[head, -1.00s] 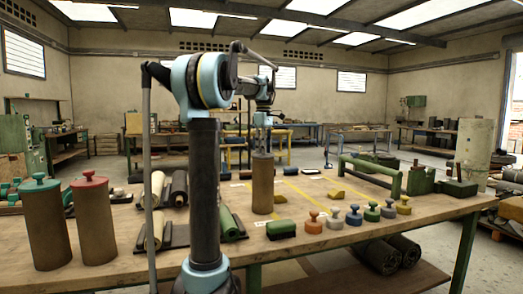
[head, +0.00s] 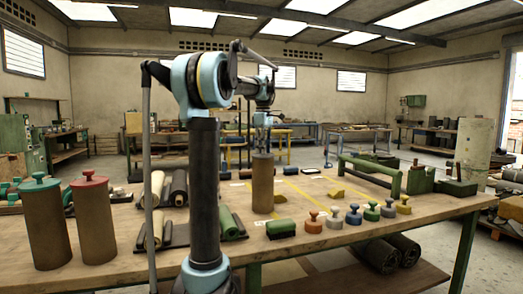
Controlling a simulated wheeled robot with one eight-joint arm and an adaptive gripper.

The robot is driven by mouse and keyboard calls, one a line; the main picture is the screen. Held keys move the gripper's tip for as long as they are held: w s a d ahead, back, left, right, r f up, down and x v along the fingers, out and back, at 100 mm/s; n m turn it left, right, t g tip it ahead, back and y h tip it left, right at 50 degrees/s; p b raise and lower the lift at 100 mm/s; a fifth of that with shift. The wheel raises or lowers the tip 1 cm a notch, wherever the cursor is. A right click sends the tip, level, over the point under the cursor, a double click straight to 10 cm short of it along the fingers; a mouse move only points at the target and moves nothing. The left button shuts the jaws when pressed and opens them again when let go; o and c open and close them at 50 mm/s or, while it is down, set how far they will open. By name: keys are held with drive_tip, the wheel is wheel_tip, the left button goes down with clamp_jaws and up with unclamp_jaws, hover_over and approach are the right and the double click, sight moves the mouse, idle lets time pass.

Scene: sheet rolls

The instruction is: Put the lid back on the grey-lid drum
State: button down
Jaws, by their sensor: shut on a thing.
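A brown drum (head: 263,188) stands upright on the workbench, right of my arm column. My gripper (head: 262,146) points straight down over the drum's top and is shut on the grey lid (head: 262,156). The lid is small and partly hidden by the fingers. It lies at the drum's rim, but I cannot tell whether it is fully seated.
A teal-lid drum (head: 45,225) and a red-lid drum (head: 92,222) stand at the left. Sheet rolls (head: 154,230) lie near my column. A green block (head: 281,229) and several knobbed pieces (head: 353,215) line the front edge. A green-framed bar (head: 370,172) stands at right.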

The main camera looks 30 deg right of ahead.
idle(0.4)
drive_tip(key=c, duration=1.3)
unclamp_jaws()
drive_tip(key=shift+o, duration=0.6)
drive_tip(key=o, duration=0.4)
drive_tip(key=shift+r, duration=3.45)
drive_tip(key=shift+c, duration=0.7)
clamp_jaws()
